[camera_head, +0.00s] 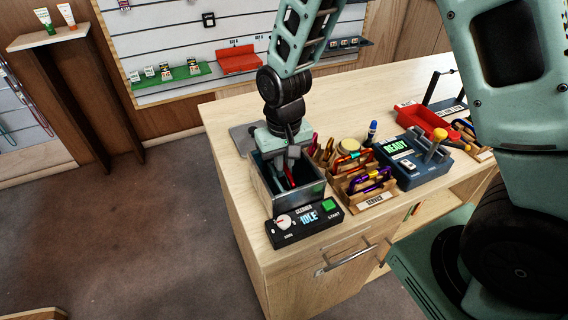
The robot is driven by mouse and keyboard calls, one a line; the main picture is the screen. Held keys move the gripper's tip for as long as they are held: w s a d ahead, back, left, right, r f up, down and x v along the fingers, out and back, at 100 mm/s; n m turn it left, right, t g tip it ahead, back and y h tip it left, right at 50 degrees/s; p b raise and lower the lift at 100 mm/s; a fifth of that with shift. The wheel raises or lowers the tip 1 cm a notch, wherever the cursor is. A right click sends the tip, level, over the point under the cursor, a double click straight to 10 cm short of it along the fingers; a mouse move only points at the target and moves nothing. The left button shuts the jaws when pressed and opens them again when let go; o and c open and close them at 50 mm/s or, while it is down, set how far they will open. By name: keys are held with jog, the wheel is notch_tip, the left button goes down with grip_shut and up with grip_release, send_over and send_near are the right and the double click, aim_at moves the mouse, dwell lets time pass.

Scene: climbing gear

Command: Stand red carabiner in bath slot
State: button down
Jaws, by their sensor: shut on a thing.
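The bath is an open metal box (310,196) at the left end of the bench, behind a black control unit. My gripper (289,172) points down into the bath from above and is shut on a red carabiner (291,178), of which only a thin red part shows. The carabiner is inside the bath opening, below the rim level. The fingers and the far wall hide the slots, so I cannot tell whether the carabiner touches one or how upright it is.
The control unit (296,228) reads "IDLE" and has a dial and a green button. Wooden racks with colored carabiners (368,182) stand right of the bath. A blue device (408,160) reads "READY"; a red tray (422,119) lies behind it. The bench's back middle (340,100) is clear.

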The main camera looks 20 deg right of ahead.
jog(key=shift+f+b, duration=0.35)
jog(key=shift+f, duration=0.25)
jog(key=c, duration=1.4)
grip_release()
jog(key=shift+r, duration=0.1)
